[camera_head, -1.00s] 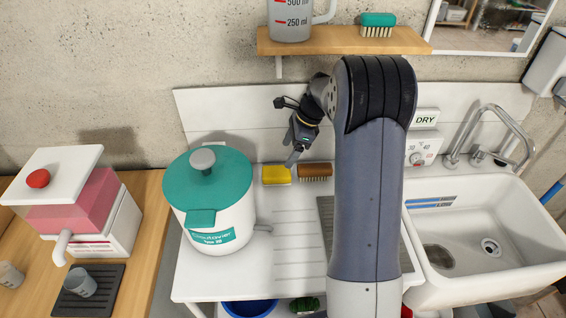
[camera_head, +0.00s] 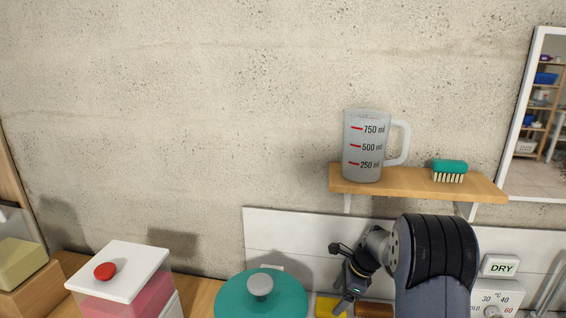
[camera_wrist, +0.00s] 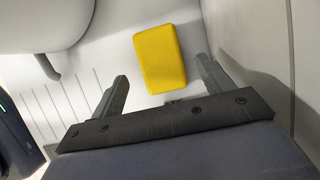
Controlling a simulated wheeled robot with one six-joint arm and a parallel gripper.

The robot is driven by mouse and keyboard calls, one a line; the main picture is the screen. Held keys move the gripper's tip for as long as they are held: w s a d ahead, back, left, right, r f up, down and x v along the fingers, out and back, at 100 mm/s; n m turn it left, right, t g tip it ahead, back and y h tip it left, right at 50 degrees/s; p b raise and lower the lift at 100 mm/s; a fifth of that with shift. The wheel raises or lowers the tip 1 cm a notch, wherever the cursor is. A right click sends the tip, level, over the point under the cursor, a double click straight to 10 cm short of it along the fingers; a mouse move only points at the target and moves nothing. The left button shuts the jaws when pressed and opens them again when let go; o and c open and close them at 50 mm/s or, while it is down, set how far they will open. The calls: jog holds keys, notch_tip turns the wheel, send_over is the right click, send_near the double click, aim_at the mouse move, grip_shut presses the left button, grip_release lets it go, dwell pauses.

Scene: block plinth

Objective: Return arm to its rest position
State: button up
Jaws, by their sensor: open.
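My gripper (camera_head: 346,303) is at the lower right of the head view, below the wooden shelf and in front of the white backsplash. My grey arm stands to its right, with the wrist bent over to the left. In the head view only part of the sponge (camera_head: 330,307) shows at the bottom edge.
A shelf (camera_head: 420,187) above my arm holds a measuring jug (camera_head: 364,150) and a green brush (camera_head: 449,168). A green-lidded pot (camera_head: 285,297) stands left of my gripper. A red-knobbed pink box (camera_head: 122,275) is farther left. The wall (camera_head: 180,100) above is bare.

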aim_at(332, 305)
jog(key=shift+x, duration=2.5)
